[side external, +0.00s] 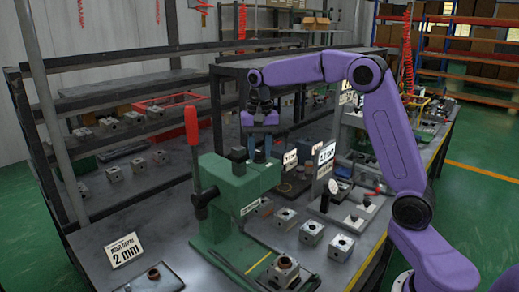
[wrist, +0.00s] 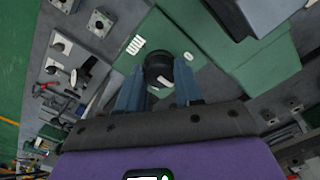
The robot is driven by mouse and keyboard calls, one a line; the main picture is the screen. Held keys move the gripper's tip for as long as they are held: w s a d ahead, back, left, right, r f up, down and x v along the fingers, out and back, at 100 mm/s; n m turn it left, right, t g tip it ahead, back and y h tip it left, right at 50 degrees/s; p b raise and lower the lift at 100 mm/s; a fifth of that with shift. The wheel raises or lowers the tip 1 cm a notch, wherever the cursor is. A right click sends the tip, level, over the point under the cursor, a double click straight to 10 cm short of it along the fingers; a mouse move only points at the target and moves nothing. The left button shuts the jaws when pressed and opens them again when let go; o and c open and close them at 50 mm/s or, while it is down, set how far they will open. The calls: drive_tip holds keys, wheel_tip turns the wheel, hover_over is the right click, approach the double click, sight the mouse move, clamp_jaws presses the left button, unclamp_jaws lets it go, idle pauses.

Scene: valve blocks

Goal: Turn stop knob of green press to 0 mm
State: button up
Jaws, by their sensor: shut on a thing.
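The green press (side external: 236,192) stands on the bench in the middle of the side external view, with a red lever (side external: 192,128) at its left. Its green body also fills the upper part of the wrist view (wrist: 262,68). My gripper (side external: 263,157) points down at the top right of the press. In the wrist view its blue fingers (wrist: 159,92) are shut on the black stop knob (wrist: 158,66), one finger on each side. A white mark shows on the knob's near side. Small white scale labels (wrist: 135,45) lie beside it, too small to read. The knob is mostly hidden in the side external view.
A black post (side external: 237,158) rises from the press beside my gripper. A sign (side external: 124,251) reading "2 mm" stands at the front left. Metal valve blocks (side external: 311,233) line the bench to the right. A grey stand (side external: 348,130) and small signs (side external: 326,153) are behind them.

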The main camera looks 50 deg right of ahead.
sight(259, 152)
drive_tip(key=n, duration=1.1)
drive_tip(key=shift+n, duration=0.3)
drive_tip(key=shift+w, duration=0.1)
idle(0.6)
drive_tip(key=o, duration=1)
drive_tip(key=shift+o, duration=0.2)
wheel_tip(259, 152, up, 17)
drive_tip(key=shift+r, duration=0.2)
drive_tip(key=shift+a+n, duration=0.1)
drive_tip(key=shift+n, duration=0.2)
